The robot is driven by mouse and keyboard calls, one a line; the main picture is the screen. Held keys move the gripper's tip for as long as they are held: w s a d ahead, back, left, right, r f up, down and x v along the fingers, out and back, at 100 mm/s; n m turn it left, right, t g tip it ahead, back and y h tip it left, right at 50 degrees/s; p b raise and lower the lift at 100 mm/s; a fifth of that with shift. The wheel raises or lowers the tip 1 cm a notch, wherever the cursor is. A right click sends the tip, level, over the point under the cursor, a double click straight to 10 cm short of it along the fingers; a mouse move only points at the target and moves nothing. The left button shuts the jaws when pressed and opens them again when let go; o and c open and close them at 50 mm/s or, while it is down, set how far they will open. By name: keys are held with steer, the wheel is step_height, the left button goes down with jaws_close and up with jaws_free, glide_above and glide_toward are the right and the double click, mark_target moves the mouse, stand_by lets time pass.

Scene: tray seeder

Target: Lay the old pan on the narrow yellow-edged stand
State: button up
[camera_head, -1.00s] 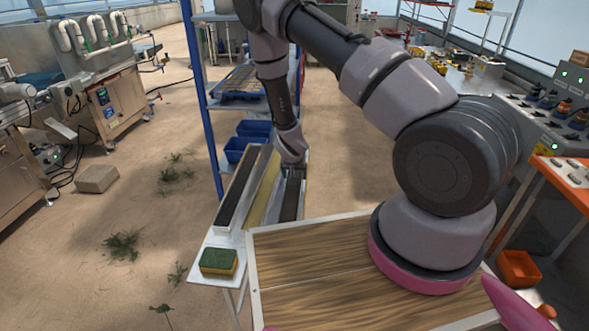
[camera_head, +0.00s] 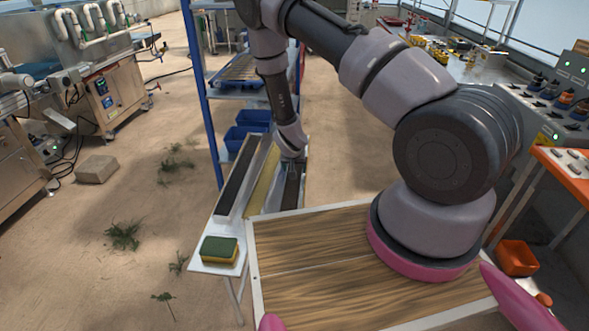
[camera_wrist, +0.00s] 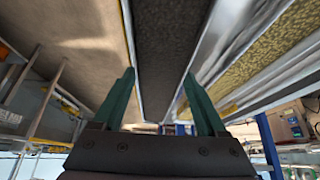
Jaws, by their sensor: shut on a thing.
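My gripper (camera_head: 290,160) is shut on a long, narrow pan with dark fill (camera_head: 292,188). In the wrist view the two green fingers (camera_wrist: 165,95) stand on either side of this dark pan (camera_wrist: 168,55). The pan lies along the right side of a narrow white-topped stand (camera_head: 210,257). A thin yellow edge (camera_wrist: 126,18) runs close along the pan's left side in the wrist view. I cannot tell whether the pan touches the surface below. My wrist hides its far end in the head view.
Beside it lie a strip with yellowish fill (camera_head: 262,183) and another dark pan (camera_head: 238,178). A green and yellow sponge (camera_head: 220,250) sits at the stand's near end. Blue shelf posts (camera_head: 205,110) and blue bins (camera_head: 246,138) stand behind.

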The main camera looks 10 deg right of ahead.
steer(key=shift+s+a, duration=0.1)
steer(key=shift+s, duration=0.1)
steer(key=shift+f, duration=0.1)
stand_by(0.4)
steer(key=o, duration=1.3)
steer(key=s+r+m+y, duration=0.15)
steer(key=s+r, duration=0.25)
steer(key=r, duration=1.6)
steer(key=s+r+y, duration=0.2)
steer(key=s+r, duration=0.3)
steer(key=r, duration=1.6)
steer(key=s+d+r, duration=0.3)
steer(key=s+r, duration=0.5)
steer(key=s, duration=0.2)
steer(key=s+d+r+t, duration=0.1)
steer(key=s+d+r, duration=0.2)
steer(key=s+r, duration=0.5)
steer(key=shift+s+n, duration=0.45)
steer(key=shift+s, duration=0.5)
